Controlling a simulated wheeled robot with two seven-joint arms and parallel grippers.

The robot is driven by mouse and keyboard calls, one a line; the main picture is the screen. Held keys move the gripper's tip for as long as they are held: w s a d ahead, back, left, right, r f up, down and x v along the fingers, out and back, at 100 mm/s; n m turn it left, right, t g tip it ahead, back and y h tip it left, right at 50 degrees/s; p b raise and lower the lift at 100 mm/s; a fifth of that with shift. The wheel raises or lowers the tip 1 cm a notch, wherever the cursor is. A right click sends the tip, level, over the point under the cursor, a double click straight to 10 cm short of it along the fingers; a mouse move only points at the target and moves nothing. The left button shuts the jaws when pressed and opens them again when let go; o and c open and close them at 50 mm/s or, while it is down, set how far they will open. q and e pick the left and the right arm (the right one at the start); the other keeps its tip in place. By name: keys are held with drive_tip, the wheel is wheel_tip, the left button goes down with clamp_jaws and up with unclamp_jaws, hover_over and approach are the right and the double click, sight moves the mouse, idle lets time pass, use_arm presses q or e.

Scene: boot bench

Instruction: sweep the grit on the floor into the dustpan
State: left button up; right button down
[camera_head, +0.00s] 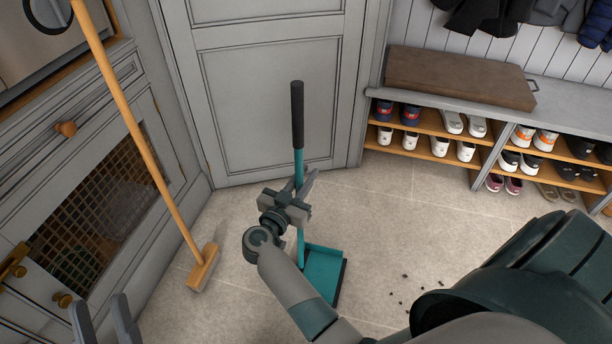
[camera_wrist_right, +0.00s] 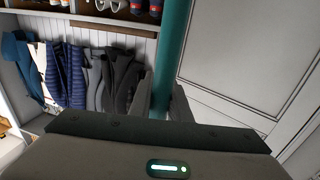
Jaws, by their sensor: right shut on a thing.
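The teal dustpan (camera_head: 322,270) has a long upright handle with a black grip (camera_head: 297,115). My right gripper (camera_head: 306,187) is shut on the teal part of this handle below the grip. In the right wrist view the teal handle (camera_wrist_right: 172,55) stands between the fingers. I cannot tell whether the pan touches the floor. Dark bits of grit (camera_head: 408,290) lie on the floor right of the pan, some perhaps hidden by my arm. The wooden broom (camera_head: 135,130) leans at the left, its head (camera_head: 204,268) low by the floor. My left gripper (camera_head: 104,322) is open and empty at the bottom left.
A cabinet with a mesh door (camera_head: 85,225) stands at the left. A grey door (camera_head: 270,100) is behind the dustpan. The boot bench (camera_head: 565,100) with several shoes and a brown cushion (camera_head: 458,78) is at the right.

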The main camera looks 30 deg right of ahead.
use_arm(q)
drive_tip(key=shift+r, duration=0.1)
use_arm(e)
drive_tip(key=shift+f, duration=0.55)
drive_tip(key=c, duration=1.6)
unclamp_jaws()
drive_tip(key=shift+o, duration=0.2)
drive_tip(key=shift+a, duration=0.1)
